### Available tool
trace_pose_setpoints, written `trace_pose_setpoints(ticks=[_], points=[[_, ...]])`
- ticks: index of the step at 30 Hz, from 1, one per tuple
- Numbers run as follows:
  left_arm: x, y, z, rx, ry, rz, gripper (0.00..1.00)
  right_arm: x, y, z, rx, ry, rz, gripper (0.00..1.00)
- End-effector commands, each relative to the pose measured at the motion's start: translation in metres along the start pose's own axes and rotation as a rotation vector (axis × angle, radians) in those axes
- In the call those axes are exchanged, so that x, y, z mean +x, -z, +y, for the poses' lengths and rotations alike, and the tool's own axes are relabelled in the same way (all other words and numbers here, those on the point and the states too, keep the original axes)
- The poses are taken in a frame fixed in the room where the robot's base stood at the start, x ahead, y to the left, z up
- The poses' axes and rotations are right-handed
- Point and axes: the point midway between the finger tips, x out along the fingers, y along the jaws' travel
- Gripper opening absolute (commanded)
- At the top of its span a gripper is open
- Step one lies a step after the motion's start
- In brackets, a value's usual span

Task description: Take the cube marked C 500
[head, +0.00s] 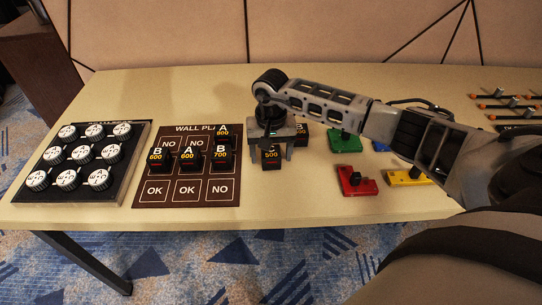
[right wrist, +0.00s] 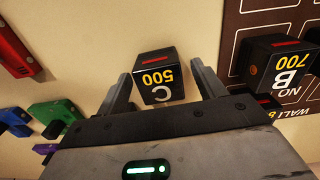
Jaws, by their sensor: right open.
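The black cube marked C 500 (head: 271,162) stands on the table to the right of the wall plan board. It also shows in the right wrist view, where the C 500 cube (right wrist: 157,78) has yellow and white lettering and a red bar. My right gripper (head: 270,152) is over it, pointing down. The fingers are open, one on each side of the cube, with a gap visible at each side in the right wrist view. My left gripper is not in view.
The wall plan board (head: 143,198) holds several similar cubes, including B 700 (head: 221,158). Another B cube (head: 302,134) stands just behind my right gripper. Coloured blocks, including a red one (head: 357,182), lie to the right. A dial panel (head: 128,165) is at left.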

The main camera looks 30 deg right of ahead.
Motion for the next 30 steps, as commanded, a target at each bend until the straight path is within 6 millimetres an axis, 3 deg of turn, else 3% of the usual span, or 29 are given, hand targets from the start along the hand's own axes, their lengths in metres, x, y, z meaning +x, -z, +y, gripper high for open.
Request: trace_pose_setpoints(ticks=[2,3,8,22,27,30], points=[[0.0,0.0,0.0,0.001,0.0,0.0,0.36,0.0,0.0,0.0,0.0,0.0,0.0,0.69],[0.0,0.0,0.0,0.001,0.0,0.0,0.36,0.0,0.0,0.0,0.0,0.0,0.0,0.64],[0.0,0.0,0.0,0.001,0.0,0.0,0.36,0.0,0.0,0.0,0.0,0.0,0.0,0.2],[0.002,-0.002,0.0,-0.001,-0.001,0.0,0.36,-0.01,0.001,0.0,-0.002,0.001,0.004,0.2],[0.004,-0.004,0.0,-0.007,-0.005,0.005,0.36,-0.036,-0.001,0.0,-0.003,0.002,0.006,0.2],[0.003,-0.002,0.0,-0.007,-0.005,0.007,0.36,-0.057,-0.02,0.005,-0.006,-0.001,0.006,0.2]])
